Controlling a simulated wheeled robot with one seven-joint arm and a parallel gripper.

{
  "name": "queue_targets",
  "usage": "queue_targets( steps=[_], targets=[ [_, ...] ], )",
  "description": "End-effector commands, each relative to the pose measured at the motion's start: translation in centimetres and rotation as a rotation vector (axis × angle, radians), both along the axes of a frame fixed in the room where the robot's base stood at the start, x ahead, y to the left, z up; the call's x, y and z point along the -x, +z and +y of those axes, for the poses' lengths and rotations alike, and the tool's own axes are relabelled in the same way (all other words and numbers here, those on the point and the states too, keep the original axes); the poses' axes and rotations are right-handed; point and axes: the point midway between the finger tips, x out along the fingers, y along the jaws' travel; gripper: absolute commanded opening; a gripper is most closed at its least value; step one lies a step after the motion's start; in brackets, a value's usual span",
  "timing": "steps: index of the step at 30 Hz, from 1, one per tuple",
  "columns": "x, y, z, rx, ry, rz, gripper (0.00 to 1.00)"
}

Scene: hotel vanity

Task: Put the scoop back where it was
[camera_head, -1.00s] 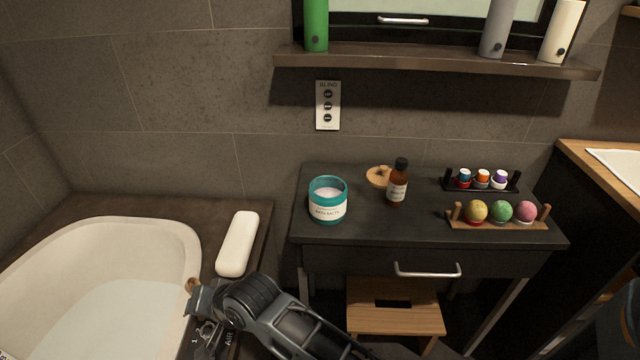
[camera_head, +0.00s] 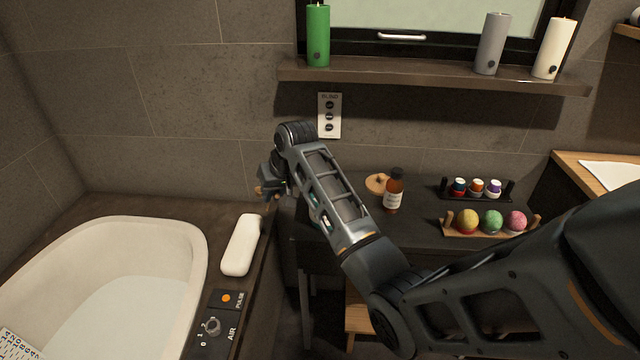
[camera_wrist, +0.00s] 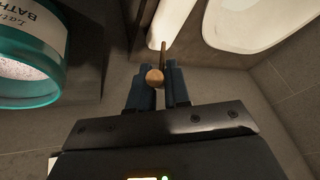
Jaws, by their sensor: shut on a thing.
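My gripper (camera_head: 268,190) is raised above the ledge between the bathtub and the black vanity table. It is shut on the small wooden scoop (camera_wrist: 155,76), whose round end and thin stem show between the fingers in the wrist view. A bit of wood also shows at the fingertips in the head view. The teal bath salts jar (camera_wrist: 30,95) is open, with pale salts inside, to the left of the gripper in the wrist view and apart from it. In the head view my arm hides most of the jar. The round wooden lid (camera_head: 376,184) lies behind it on the table.
A brown bottle (camera_head: 394,192) stands beside the lid. A rack of small bottles (camera_head: 477,188) and a wooden tray of bath bombs (camera_head: 491,223) are to the right. A white bath pillow (camera_head: 242,245) lies on the tub edge. Candles stand on the shelf (camera_head: 430,75) above.

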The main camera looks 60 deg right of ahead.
Motion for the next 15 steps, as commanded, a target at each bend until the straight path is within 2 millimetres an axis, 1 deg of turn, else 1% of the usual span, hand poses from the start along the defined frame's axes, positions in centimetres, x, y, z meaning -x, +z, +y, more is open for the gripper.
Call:
queue_targets(
  steps=[1, 3, 5, 6, 8, 9, 12, 15],
  targets=[
    [1.0, 1.4, -2.4, 0.023, -0.005, 0.014, 0.0],
    [2.5, 2.6, -5.1, 0.053, -0.002, 0.038, 0.0],
    [4.0, 3.5, -7.4, 0.079, -0.005, 0.06, 0.0],
    [5.0, 4.1, -8.9, 0.096, -0.008, 0.073, 0.0],
    [6.7, 4.9, -11.0, 0.122, -0.015, 0.096, 0.0],
    [7.8, 5.3, -12.3, 0.139, -0.021, 0.111, 0.0],
    [10.7, 6.0, -15.3, 0.182, -0.041, 0.147, 0.0],
    [13.4, 6.3, -17.6, 0.216, -0.066, 0.182, 0.0]
  ],
)
